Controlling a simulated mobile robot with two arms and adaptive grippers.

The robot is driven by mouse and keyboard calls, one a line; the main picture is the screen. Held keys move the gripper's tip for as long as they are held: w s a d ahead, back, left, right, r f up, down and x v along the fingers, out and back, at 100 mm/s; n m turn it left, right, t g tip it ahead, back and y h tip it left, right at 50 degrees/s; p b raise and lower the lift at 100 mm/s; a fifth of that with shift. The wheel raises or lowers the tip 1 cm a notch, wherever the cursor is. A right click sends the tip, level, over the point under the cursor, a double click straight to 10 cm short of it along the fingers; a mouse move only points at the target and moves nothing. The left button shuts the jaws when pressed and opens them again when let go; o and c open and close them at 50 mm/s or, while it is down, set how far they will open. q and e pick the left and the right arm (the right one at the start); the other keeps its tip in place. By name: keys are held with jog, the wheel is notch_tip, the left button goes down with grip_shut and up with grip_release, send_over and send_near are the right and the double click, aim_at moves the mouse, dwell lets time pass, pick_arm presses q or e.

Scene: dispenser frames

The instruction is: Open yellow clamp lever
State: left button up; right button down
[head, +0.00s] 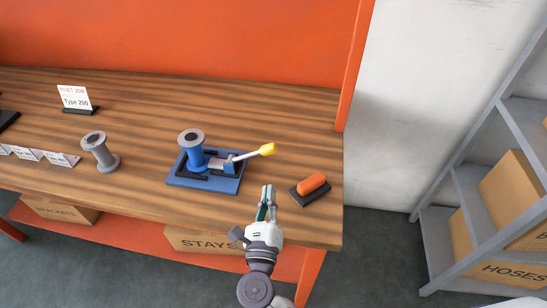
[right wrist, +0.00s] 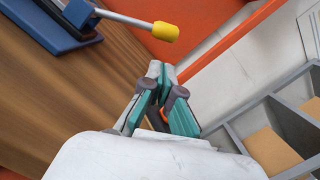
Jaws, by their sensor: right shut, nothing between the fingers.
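The clamp lever is a grey bar with a yellow tip (head: 267,149). In the right wrist view, the yellow tip (right wrist: 165,31) is above and beyond the gripper fingers (right wrist: 164,78). My left gripper is not in view.
A grey spool (head: 100,152) and a sign card (head: 75,98) stand to the left. An orange post (head: 356,65) rises at the table's right end, and a shelf with boxes (head: 475,190) stands beyond.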

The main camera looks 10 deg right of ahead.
aim_at(250, 154)
jog(key=shift+w, duration=0.15)
jog(key=p+x, duration=0.2)
jog(key=x, duration=0.7)
jog(key=shift+w+p, duration=0.1)
jog(key=shift+p, duration=0.25)
jog(key=shift+w+d+f, duration=0.1)
jog(key=shift+w+d, duration=0.05)
jog(key=shift+w, duration=0.3)
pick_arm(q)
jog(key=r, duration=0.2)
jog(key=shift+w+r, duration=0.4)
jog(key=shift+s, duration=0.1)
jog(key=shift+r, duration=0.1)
pick_arm(e)
jog(key=shift+d, duration=0.1)
